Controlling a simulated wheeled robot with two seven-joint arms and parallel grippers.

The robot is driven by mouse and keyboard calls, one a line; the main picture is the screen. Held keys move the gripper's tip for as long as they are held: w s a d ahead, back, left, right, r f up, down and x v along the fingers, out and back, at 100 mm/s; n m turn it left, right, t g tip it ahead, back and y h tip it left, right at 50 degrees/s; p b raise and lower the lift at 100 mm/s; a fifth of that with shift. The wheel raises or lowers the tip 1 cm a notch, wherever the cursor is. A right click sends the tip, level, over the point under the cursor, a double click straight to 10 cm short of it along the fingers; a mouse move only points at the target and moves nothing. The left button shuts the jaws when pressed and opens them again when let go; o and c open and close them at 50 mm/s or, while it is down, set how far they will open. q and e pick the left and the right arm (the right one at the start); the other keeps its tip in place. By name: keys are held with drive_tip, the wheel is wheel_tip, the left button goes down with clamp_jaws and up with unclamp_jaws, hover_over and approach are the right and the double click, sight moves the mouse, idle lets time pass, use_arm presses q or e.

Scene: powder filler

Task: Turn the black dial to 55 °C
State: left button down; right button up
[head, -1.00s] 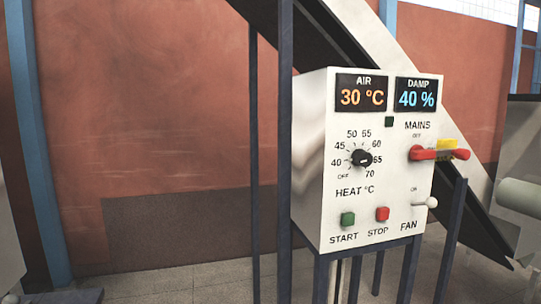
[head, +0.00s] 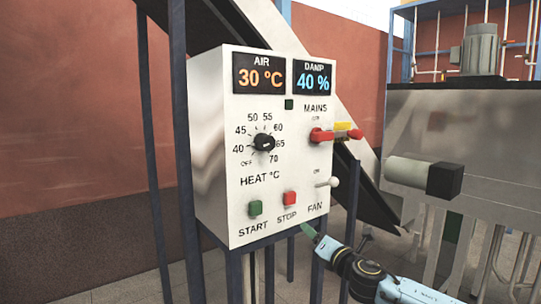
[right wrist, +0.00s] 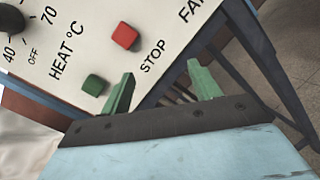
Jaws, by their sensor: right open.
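The black dial (head: 264,142) sits on the upper left of a white control panel, inside a printed scale from OFF through 40 to 70, labelled HEAT °C. Its exact pointer setting is too small to read surely. The AIR display (head: 259,74) reads 30 °C. My right gripper (head: 308,231) is below the panel's lower edge, under STOP and FAN, well below the dial and apart from it. In the right wrist view its green fingers (right wrist: 160,82) are spread and empty near the STOP label. A corner of the dial (right wrist: 10,18) shows there at the top left.
The panel also carries a green START button (head: 255,208), a red STOP button (head: 289,198), a FAN switch (head: 334,182) and a red MAINS handle (head: 322,135) that stick out. Dark posts stand around and below it. A grey machine (head: 440,130) stands at right.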

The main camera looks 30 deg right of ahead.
drive_tip(key=a+r+n+t+y, duration=0.2)
drive_tip(key=a+r+n, duration=0.15)
drive_tip(key=r, duration=0.55)
drive_tip(key=n+t+y, duration=0.2)
drive_tip(key=n+y, duration=0.1)
drive_tip(key=n, duration=0.4)
approach(270, 147)
use_arm(q)
drive_tip(key=r+p, duration=0.1)
drive_tip(key=p, duration=0.1)
drive_tip(key=d+r+p, duration=0.1)
drive_tip(key=r, duration=0.1)
drive_tip(key=shift+w+r+p, duration=0.2)
drive_tip(key=shift+p, duration=0.15)
use_arm(e)
drive_tip(key=x, duration=0.9)
drive_tip(key=shift+w+a+r, duration=0.1)
drive_tip(key=shift+w+r, duration=0.1)
drive_tip(key=shift+w, duration=0.1)
drive_tip(key=shift+c, duration=0.4)
drive_tip(key=c, duration=0.9)
use_arm(q)
drive_tip(key=shift+r, duration=0.15)
use_arm(e)
drive_tip(key=shift+m, duration=0.25)
